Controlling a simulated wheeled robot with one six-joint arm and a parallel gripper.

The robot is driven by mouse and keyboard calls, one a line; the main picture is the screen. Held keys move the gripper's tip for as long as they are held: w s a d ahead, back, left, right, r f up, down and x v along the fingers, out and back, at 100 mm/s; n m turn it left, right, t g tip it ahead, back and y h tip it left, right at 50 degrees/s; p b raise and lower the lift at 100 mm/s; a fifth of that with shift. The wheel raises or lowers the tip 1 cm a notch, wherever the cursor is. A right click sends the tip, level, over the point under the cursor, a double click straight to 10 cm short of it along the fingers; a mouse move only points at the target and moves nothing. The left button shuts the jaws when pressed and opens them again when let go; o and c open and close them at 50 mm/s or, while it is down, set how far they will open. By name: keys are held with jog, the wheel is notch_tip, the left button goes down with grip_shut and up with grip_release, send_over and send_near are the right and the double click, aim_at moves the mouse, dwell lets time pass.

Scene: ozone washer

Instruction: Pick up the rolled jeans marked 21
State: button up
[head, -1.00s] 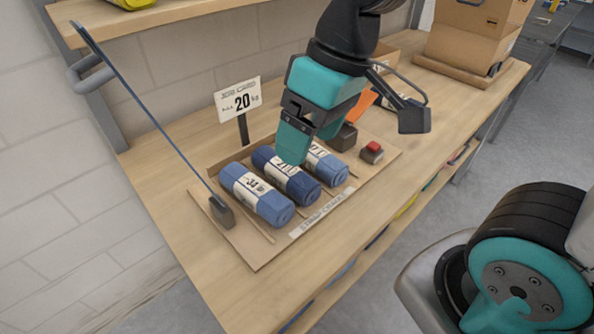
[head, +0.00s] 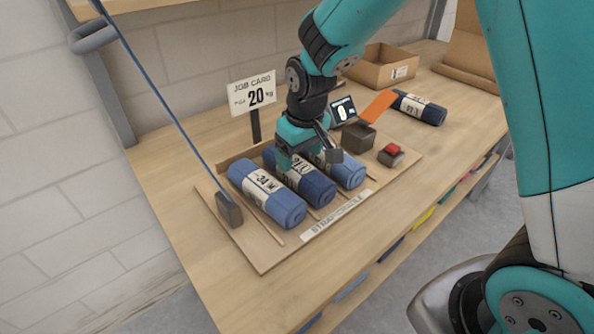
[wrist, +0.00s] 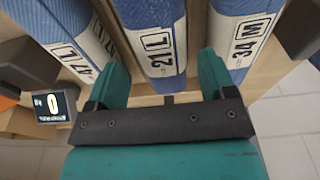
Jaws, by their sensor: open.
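The rolled jeans marked 21 (head: 314,189) lie as the middle one of three blue rolls on the board. In the wrist view the 21 L label shows on this roll (wrist: 158,15). My gripper (head: 293,160) is over the back part of this roll, pointing down. In the wrist view my gripper (wrist: 162,65) is open, with one teal finger on each side of the 21 roll. Whether the fingers touch it I cannot tell. The roll marked 34 M (head: 268,196) lies to its left in the head view. The roll marked 47 (wrist: 48,25) lies on its other side.
A job card sign reading 20 kg (head: 254,92) stands behind the rolls. A dark block on a blue cord (head: 229,210) is at the left. A small display (head: 342,111), a red button (head: 392,150) and another roll (head: 420,108) are at the right.

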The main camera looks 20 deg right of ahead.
aim_at(298, 164)
jog(key=f, duration=0.2)
jog(key=f+p, duration=0.1)
jog(key=f, duration=0.2)
jog(key=shift+w+a+f, duration=0.1)
jog(key=shift+w+f, duration=0.25)
jog(key=shift+c, duration=0.2)
jog(key=c, duration=0.9)
jog(key=shift+o, duration=0.2)
jog(key=shift+r, duration=0.15)
